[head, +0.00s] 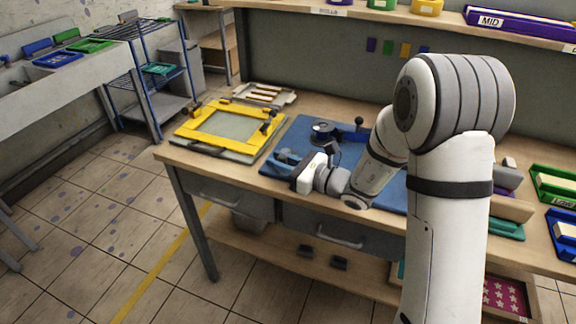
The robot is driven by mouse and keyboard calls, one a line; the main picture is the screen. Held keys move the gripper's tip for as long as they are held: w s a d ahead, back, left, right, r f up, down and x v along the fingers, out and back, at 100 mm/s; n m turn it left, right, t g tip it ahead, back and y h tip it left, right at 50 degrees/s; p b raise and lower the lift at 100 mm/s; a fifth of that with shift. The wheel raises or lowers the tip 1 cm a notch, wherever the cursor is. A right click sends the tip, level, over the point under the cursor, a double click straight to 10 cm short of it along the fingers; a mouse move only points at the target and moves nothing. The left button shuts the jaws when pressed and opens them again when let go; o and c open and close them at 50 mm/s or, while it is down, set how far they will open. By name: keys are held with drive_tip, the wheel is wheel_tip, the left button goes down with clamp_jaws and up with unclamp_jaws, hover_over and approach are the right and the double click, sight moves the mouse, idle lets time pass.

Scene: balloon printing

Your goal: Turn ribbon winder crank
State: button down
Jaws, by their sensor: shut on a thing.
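A dark round device that looks like the ribbon winder (322,131) stands on the blue mat (299,134) on the workbench. A black-knobbed lever (359,121) stands up to its right. My gripper (287,160) is low over the mat's front left part, just nearer than the round device. It is shut on a small dark part, which seems to be the winder's crank. The fingertips and the held part are small and hard to make out. My wrist and arm come in from the right and cover part of the mat.
A yellow-framed printing screen (188,124) lies left of the mat, with a wooden rack (264,94) behind it. Green bins (556,184) and a blue bin (562,226) stand at the right. Drawers (228,196) are under the bench top. A shelf runs above the back.

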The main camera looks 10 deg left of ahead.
drive_tip(key=shift+w+a+b, duration=0.15)
drive_tip(key=shift+a+b, duration=0.75)
drive_tip(key=shift+a, duration=0.6)
drive_tip(key=shift+a, duration=0.1)
drive_tip(key=shift+w, duration=0.1)
idle(0.4)
drive_tip(key=c, duration=1.3)
unclamp_jaws()
drive_tip(key=v, duration=0.8)
drive_tip(key=shift+b, duration=0.4)
